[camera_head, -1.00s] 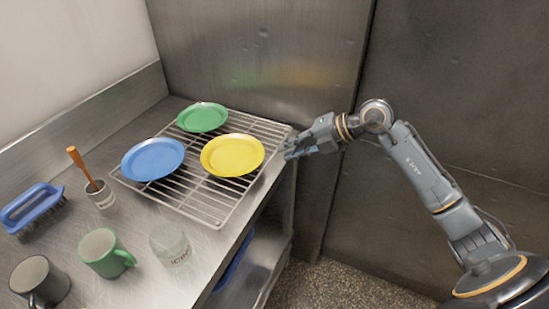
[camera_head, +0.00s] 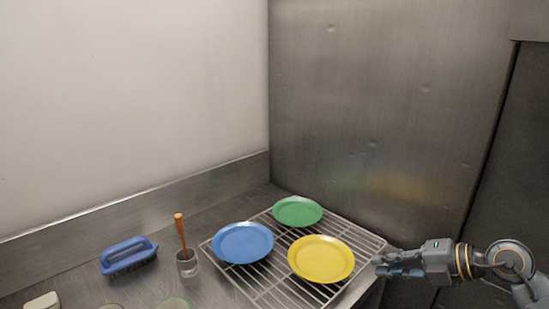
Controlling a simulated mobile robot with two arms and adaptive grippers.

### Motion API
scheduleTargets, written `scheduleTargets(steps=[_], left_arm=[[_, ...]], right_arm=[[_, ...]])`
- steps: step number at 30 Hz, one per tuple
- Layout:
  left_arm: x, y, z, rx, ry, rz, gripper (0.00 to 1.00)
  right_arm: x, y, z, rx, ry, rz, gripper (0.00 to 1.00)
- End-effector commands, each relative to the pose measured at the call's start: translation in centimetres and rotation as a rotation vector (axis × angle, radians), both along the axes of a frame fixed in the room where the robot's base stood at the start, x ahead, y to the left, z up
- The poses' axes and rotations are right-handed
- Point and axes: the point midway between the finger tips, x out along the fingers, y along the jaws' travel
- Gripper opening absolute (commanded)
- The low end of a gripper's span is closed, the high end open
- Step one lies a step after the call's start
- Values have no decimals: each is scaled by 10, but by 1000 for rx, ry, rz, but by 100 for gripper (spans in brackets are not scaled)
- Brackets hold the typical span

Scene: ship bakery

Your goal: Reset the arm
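My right gripper (camera_head: 390,265) is at the lower right, beside the right edge of the wire rack and to the right of the yellow plate (camera_head: 321,258). It points left, and nothing shows in it. Its fingers look close together, but I cannot tell whether they are open or shut. My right arm runs off the right side of the picture. My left gripper is not in view.
A wire rack (camera_head: 277,291) on the metal counter bears the yellow, blue (camera_head: 243,242) and green (camera_head: 297,211) plates. A blue brush (camera_head: 128,254) and a small cup (camera_head: 187,264) with an orange-handled tool (camera_head: 180,231) stand left. Walls close off the back.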

Motion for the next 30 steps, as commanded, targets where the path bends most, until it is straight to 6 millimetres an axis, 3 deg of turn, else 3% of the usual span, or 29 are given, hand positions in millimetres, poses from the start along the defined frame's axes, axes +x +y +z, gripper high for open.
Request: scheduleTargets(steps=[3,7,11,14,17,20,22,24,27,30], left_arm=[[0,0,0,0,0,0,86],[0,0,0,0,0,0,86],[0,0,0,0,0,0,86],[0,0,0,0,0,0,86],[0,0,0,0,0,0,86],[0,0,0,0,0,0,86],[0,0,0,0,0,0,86],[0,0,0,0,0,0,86],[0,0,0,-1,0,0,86],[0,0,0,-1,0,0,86]], right_arm=[[-3,48,20,232,-130,35,15],[-7,76,58,556,-286,-34,15],[-7,65,82,848,-376,-235,15],[-5,39,77,1028,-382,-465,15],[-8,9,48,1149,-328,-737,15],[-20,-16,-2,1205,-204,-1030,15],[-37,-24,-46,1200,-77,-1231,15],[-62,-24,-94,1160,82,-1418,15],[-102,-11,-148,1067,306,-1608,15],[-140,7,-183,968,499,-1719,15]])
